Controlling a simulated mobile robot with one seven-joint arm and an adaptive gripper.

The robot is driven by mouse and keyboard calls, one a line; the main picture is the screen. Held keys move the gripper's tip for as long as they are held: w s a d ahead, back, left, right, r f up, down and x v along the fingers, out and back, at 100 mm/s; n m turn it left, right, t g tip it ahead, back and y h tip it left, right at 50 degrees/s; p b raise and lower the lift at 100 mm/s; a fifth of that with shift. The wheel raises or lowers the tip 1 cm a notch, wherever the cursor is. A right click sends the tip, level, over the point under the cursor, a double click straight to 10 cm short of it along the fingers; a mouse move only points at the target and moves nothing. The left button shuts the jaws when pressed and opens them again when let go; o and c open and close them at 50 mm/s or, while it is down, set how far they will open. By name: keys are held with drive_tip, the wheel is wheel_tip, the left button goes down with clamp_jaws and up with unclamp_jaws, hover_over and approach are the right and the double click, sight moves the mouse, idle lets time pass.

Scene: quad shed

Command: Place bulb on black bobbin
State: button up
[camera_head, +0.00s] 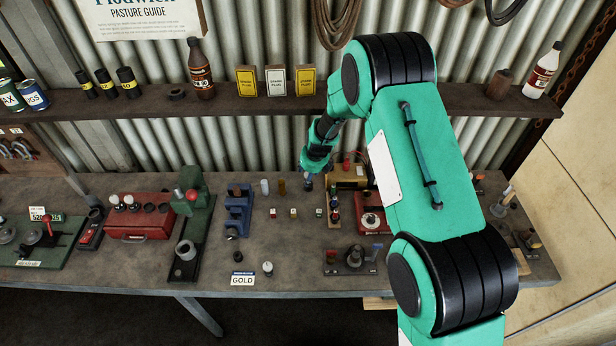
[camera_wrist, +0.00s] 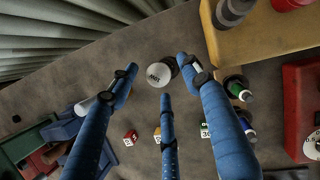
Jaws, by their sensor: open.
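My gripper (camera_wrist: 165,88) has three blue fingers spread open. In the wrist view, a round white thing (camera_wrist: 157,75) with dark lettering sits between the fingertips, with a black part (camera_wrist: 171,66) right behind it. I cannot tell whether this is the bulb, the black bobbin's end or both together. No finger clearly closes on it. In the head view my gripper (camera_head: 308,184) is low over the back of the bench and hides this spot. I cannot clearly make out a separate bulb or black bobbin elsewhere.
Small cubes (camera_head: 293,213) stand in front of my gripper, and a white cylinder (camera_head: 265,187) stands left. A rack of small bottles (camera_head: 334,208) and a yellow box (camera_head: 347,178) are close on the right. A blue vise (camera_head: 237,212) stands farther left.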

drive_tip(key=v, duration=1)
drive_tip(key=shift+r, duration=0.1)
idle(0.4)
drive_tip(key=shift+s, duration=0.1)
drive_tip(key=s+d+r+n+b, duration=0.4)
drive_tip(key=s+d+r+n, duration=0.2)
drive_tip(key=s+r+n, duration=0.3)
drive_tip(key=s+d+r+n+b, duration=0.5)
drive_tip(key=s+d+r+n, duration=0.15)
drive_tip(key=s+r, duration=0.4)
drive_tip(key=s+d+n+t+b, duration=0.1)
drive_tip(key=s+d+n+b, duration=0.2)
drive_tip(key=s+n, duration=0.5)
drive_tip(key=s+d+r+n+h+b, duration=0.1)
drive_tip(key=s+d+n+b, duration=0.2)
drive_tip(key=s+n, duration=0.5)
drive_tip(key=s, duration=1.2)
drive_tip(key=shift+t, duration=0.4)
